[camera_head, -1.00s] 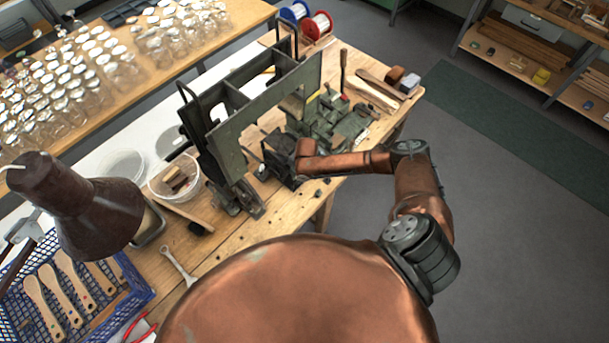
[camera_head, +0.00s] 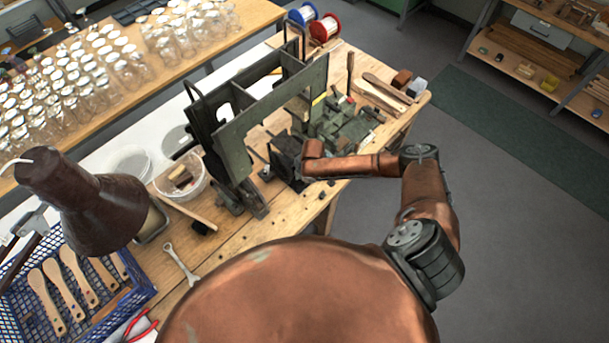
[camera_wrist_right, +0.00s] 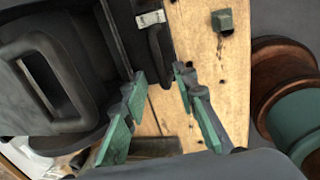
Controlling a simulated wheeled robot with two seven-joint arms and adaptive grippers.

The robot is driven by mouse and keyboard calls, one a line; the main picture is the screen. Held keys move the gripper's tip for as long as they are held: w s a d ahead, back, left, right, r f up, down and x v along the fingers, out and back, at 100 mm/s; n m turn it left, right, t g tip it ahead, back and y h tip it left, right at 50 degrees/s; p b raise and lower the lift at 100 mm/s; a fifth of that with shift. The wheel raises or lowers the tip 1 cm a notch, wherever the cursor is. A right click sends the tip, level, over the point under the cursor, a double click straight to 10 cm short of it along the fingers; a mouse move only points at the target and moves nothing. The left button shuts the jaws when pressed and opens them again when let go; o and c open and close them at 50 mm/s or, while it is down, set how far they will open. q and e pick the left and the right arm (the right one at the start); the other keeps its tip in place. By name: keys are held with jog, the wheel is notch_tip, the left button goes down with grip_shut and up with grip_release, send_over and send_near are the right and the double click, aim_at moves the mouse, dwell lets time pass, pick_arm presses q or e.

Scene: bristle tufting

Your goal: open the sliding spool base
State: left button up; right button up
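The green metal tufting machine (camera_head: 233,140) stands on the wooden workbench, with a tall frame and a lower mechanism. My right gripper (camera_head: 286,153) is at the front side of the machine, low by the bench; its fingers are hard to make out there. In the right wrist view the right gripper (camera_wrist_right: 160,80) has two green-padded fingers spread apart. A dark upright handle (camera_wrist_right: 158,48) lies just ahead of and between the fingertips; contact is not visible. A dark housing with a looped part (camera_wrist_right: 55,75) fills the left. I cannot tell which part is the sliding spool base. My left gripper is not in view.
A blue spool (camera_head: 302,14) and a red spool (camera_head: 325,27) stand behind the machine. A clear bowl (camera_head: 182,180), a wrench (camera_head: 180,263), a lamp (camera_head: 85,205) and a blue crate (camera_head: 110,308) are at the left. Bare bench lies in front of the machine.

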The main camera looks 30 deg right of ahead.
notch_tip(320, 180, up, 11)
jog(key=s, duration=0.2)
jog(key=shift+d, duration=0.3)
jog(key=shift+s, duration=0.1)
